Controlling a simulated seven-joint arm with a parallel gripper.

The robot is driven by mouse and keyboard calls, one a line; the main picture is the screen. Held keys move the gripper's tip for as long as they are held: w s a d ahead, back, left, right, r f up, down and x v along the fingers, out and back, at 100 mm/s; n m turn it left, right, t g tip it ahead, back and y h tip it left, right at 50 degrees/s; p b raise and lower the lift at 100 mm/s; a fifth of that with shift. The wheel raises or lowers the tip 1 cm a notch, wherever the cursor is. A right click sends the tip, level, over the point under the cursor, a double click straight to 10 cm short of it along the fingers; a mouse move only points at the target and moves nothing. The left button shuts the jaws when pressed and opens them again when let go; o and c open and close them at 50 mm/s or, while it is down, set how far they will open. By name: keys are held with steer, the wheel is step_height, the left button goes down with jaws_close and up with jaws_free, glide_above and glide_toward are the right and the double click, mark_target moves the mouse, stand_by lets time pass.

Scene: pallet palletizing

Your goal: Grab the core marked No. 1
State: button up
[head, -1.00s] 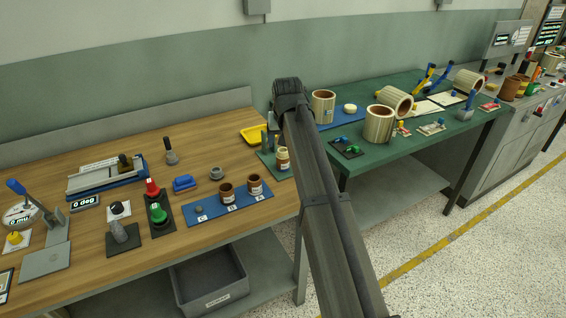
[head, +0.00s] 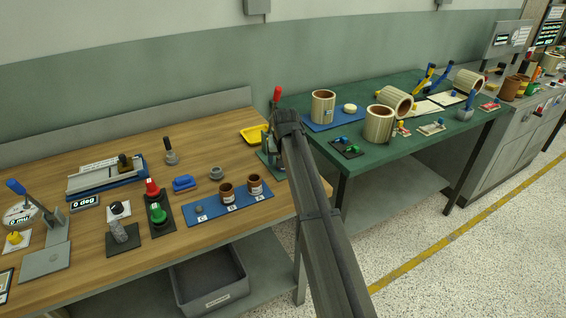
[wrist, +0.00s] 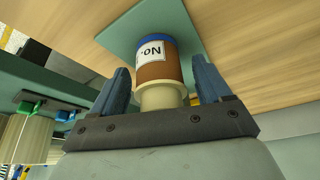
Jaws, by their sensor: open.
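In the wrist view, a core (wrist: 155,72) has a brown body, a cream end toward my gripper and a blue band at its far end. Its white label (wrist: 151,51) reads "No." upside down; the number is turned out of sight. It stands on a teal plate (wrist: 116,37) on the wooden table. My gripper (wrist: 162,65) is open, with one blue-grey finger on each side of the core and visible gaps. In the head view, my arm hides this core and my fingers.
On the wooden bench (head: 215,150), two brown cups (head: 227,193) stand on a blue lettered strip (head: 203,213). A yellow tray (head: 253,135) and a red-tipped lever (head: 277,93) are close to my arm.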

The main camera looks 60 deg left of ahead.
steer(key=shift+w+a+f, duration=0.1)
steer(key=shift+a+f, duration=0.05)
steer(key=shift+f, duration=0.25)
steer(key=shift+c, duration=0.3)
steer(key=c, duration=1.2)
steer(key=shift+r, duration=0.25)
steer(key=shift+c, duration=0.2)
